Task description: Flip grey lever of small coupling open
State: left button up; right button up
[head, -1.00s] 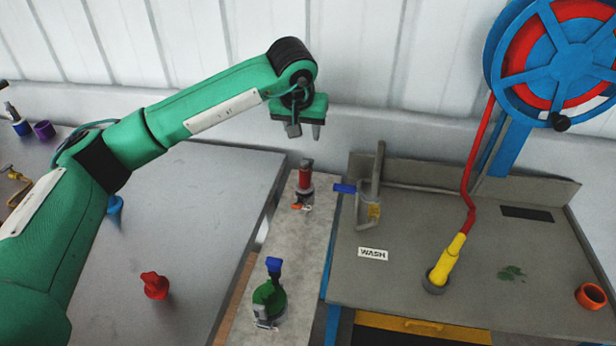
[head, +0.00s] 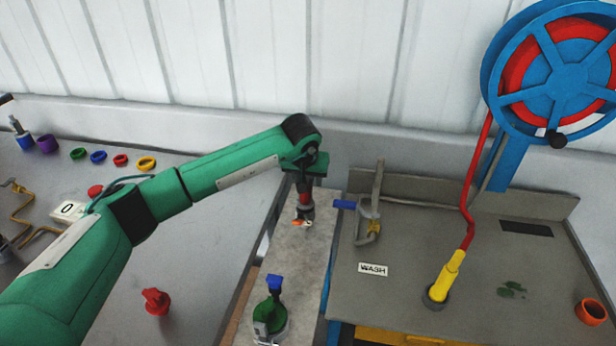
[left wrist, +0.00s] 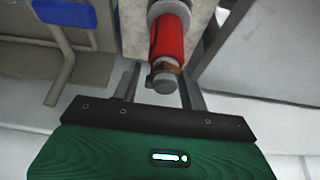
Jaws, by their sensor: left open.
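The small coupling (head: 305,208) has a red body and stands upright at the far end of a narrow grey bench. Small orange and pale parts show at its base; I cannot make out the grey lever clearly. My left gripper (head: 305,184) is over the top of the coupling. In the left wrist view the red body (left wrist: 169,40) and its dark grey end appear between the open fingers (left wrist: 160,70). I cannot tell if a finger touches it. A larger green coupling (head: 268,315) with a blue top stands nearer on the same bench. My right gripper is not in view.
The bench (head: 297,258) is clear between the couplings. A grey tap with a blue handle (head: 344,204) stands close on the right, by the wash sink (head: 400,300). A red knob (head: 156,301) is on the left table. A wall rises behind.

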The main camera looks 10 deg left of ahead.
pick_arm(q)
jog(key=shift+w+f, duration=0.15)
jog(key=shift+f, duration=0.2)
jog(key=c, duration=0.9)
grip_shut()
